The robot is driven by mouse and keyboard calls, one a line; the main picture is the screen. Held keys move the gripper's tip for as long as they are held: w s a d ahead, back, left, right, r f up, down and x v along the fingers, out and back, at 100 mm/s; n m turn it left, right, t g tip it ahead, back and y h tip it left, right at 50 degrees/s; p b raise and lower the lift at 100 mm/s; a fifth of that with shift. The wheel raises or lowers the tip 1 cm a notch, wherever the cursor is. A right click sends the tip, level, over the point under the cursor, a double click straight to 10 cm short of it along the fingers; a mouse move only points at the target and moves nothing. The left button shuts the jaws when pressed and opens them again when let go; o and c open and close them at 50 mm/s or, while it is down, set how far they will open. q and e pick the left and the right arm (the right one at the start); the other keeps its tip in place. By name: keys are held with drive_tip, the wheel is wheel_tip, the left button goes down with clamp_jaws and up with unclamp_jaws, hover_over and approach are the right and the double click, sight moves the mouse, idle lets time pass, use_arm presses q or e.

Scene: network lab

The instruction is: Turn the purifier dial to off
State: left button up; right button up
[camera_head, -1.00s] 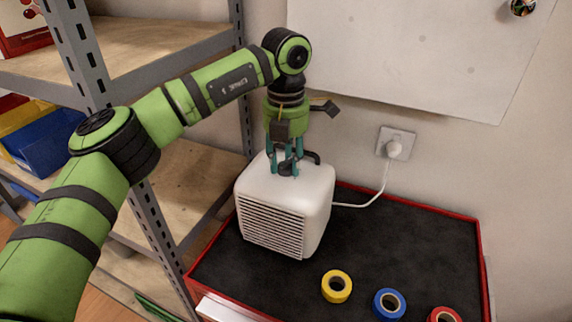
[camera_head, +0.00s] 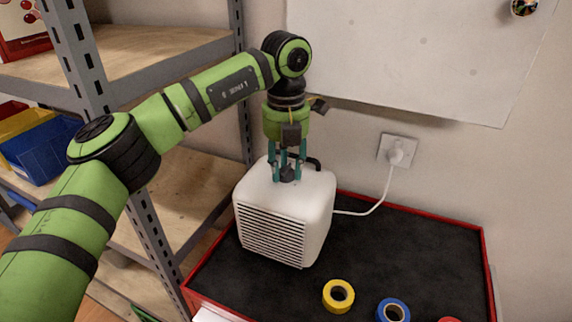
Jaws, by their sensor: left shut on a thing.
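The white purifier (camera_head: 283,217) stands upright on the black top of the red-rimmed cabinet, with its slatted grille facing the front. Its dark dial (camera_head: 288,174) is on the top face. My left gripper (camera_head: 288,176) points straight down over the top, its teal fingers shut around the dial, which they partly hide. The dial's markings and pointer cannot be made out. A dark handle (camera_head: 314,162) shows behind the fingers. My right gripper is not in view.
A white cord runs from the purifier to a wall socket (camera_head: 397,150). Yellow tape (camera_head: 327,297) and blue tape (camera_head: 380,311) lie at the front of the cabinet top (camera_head: 420,250).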

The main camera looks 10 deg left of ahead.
use_arm(q)
drive_tip(key=shift+f, duration=0.1)
drive_tip(key=o, duration=1.2)
drive_tip(key=shift+c, duration=0.2)
